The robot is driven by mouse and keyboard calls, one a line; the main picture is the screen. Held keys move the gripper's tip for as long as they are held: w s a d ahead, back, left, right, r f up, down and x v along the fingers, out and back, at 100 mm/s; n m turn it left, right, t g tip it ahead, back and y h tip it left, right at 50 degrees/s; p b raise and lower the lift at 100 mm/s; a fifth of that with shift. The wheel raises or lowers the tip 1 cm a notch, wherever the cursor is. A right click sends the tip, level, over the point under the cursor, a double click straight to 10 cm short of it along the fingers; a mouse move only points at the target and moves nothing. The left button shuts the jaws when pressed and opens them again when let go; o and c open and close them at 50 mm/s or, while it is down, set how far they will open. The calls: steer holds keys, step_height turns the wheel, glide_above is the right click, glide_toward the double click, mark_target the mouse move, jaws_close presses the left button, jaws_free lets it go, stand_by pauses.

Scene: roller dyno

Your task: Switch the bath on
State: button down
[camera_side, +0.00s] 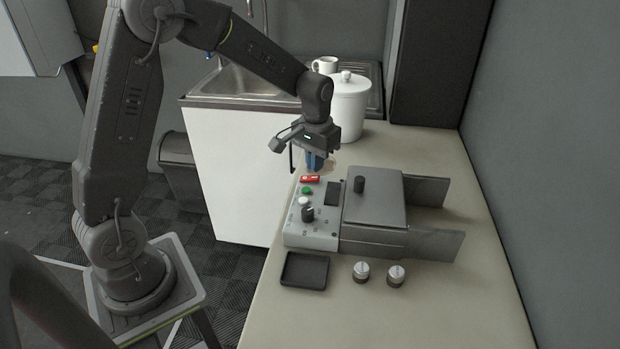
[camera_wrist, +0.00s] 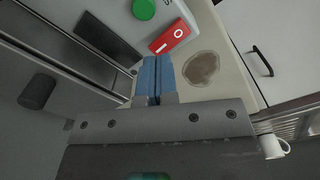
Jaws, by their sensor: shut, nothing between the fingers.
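The bath (camera_side: 375,205) is a grey box with a closed lid and a black knob on top. Its light grey control panel (camera_side: 318,235) is on the left side. The panel carries a red rocker switch (camera_side: 310,179) marked with a white circle and line, a green button (camera_side: 307,190), a white button and a black dial (camera_side: 308,213). In the wrist view the red switch (camera_wrist: 170,36) and green button (camera_wrist: 143,9) are at the top. My gripper (camera_side: 314,166) is shut and empty, its blue fingertips just above and behind the red switch. The wrist view shows the fingertips (camera_wrist: 153,72) together beside the switch's end; contact cannot be told.
A black tray (camera_side: 305,271) and two small metal-topped jars (camera_side: 361,272) stand in front of the bath. A white lidded canister (camera_side: 349,108), a white mug (camera_side: 325,65) and a sink (camera_side: 250,80) are behind. The right counter front is clear.

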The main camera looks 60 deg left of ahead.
mark_target(315, 177)
steer(key=shift+f, duration=1.4)
stand_by(0.8)
steer(key=shift+r, duration=3.5)
steer(key=shift+r, duration=0.1)
